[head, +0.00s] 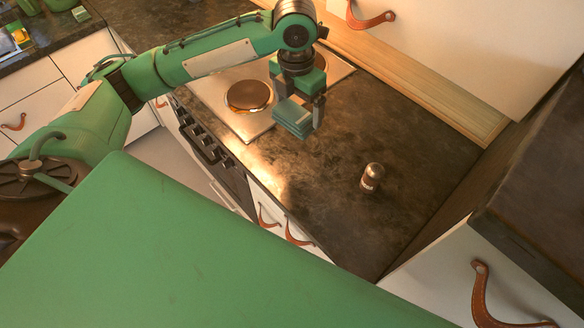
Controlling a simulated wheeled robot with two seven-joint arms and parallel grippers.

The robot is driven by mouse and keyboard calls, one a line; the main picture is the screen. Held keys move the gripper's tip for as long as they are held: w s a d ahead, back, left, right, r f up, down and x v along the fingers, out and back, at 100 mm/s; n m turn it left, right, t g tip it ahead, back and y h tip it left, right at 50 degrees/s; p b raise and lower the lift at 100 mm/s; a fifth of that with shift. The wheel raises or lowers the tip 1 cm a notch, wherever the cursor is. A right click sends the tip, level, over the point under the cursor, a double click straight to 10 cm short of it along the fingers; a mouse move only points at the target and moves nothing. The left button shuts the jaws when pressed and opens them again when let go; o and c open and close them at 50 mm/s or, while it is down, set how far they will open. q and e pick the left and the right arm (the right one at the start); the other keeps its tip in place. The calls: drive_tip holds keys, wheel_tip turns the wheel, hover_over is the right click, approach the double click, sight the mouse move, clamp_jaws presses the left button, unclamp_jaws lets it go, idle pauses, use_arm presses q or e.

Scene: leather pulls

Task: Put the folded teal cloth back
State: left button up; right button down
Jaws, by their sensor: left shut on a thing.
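My left gripper (302,108) points down over the dark counter, beside the stove top. It is shut on the folded teal cloth (292,118), a small block of stacked layers. The cloth seems to be held above the counter, though the exact gap is hard to tell. My right gripper is not in the view.
A small jar with a metal lid (372,177) stands on the dark counter (330,205). The stove top with a round brown plate (248,96) lies left of the gripper. A white cabinet with a leather pull (370,15) hangs above the wooden backsplash (425,85).

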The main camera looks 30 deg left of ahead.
use_arm(q)
drive_tip(key=shift+s+a+r, duration=0.1)
drive_tip(key=shift+s+r, duration=0.1)
drive_tip(key=shift+s+f+m, duration=0.1)
drive_tip(key=shift+f+m, duration=0.05)
drive_tip(key=shift+m, duration=0.15)
wheel_tip(320, 180, down, 15)
drive_tip(key=p, duration=0.3)
drive_tip(key=shift+p, duration=0.35)
drive_tip(key=shift+a+f, duration=0.1)
drive_tip(key=shift+f, duration=0.3)
wheel_tip(320, 180, down, 3)
drive_tip(key=shift+f+p, duration=0.2)
drive_tip(key=shift+p, duration=0.4)
drive_tip(key=shift+f, duration=0.2)
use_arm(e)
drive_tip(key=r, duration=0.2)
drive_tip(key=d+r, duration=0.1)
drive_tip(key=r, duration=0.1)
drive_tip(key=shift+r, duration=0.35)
use_arm(q)
drive_tip(key=shift+f, duration=0.1)
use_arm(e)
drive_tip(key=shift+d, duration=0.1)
